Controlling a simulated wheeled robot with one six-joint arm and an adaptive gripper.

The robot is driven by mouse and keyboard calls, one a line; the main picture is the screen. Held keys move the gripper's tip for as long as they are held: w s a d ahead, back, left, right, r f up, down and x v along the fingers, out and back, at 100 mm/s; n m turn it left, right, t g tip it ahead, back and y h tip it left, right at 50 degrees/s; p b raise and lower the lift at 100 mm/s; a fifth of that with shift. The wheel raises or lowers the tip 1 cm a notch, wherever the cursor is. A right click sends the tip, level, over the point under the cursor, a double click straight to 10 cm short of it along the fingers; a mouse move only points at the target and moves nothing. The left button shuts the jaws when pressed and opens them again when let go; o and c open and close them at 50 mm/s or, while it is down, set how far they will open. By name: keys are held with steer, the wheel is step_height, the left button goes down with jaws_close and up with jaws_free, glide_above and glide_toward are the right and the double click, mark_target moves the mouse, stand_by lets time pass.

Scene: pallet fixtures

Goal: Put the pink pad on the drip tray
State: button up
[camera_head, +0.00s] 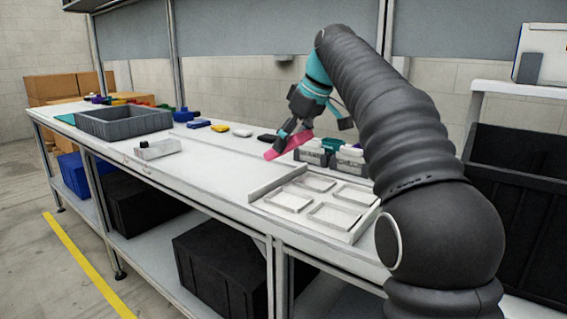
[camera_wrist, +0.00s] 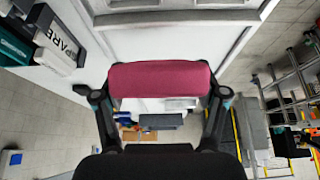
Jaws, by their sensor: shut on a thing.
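The pink pad (camera_head: 285,147) is a soft-looking block, held tilted above the bench. My gripper (camera_head: 299,133) is shut on it. In the wrist view the pad (camera_wrist: 160,80) spans the space between the two fingertips (camera_wrist: 160,94). A pale, low-walled tray (camera_head: 262,196) with several raised rectangular frames lies at the near right of the bench, in front of and below the pad. A dark grey, walled tray (camera_head: 124,127) stands farther left on the bench. I cannot tell from the pictures which of these is the drip tray.
Labelled grey bins (camera_head: 350,163) stand behind the pale tray, close to my gripper. A small grey box (camera_head: 157,149) sits at the front edge. Blue, yellow and black blocks (camera_head: 241,132) lie toward the back. The bench between the grey box and pale tray is clear.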

steer(key=shift+w+a+f, duration=0.35)
steer(key=shift+a+f, duration=0.05)
steer(key=shift+a, duration=0.15)
steer(key=shift+w+a+f, duration=0.35)
steer(key=shift+a, duration=0.15)
steer(key=shift+f+b, duration=0.7)
steer(key=shift+f, duration=1.25)
steer(key=shift+f, duration=0.2)
steer(key=o, duration=1)
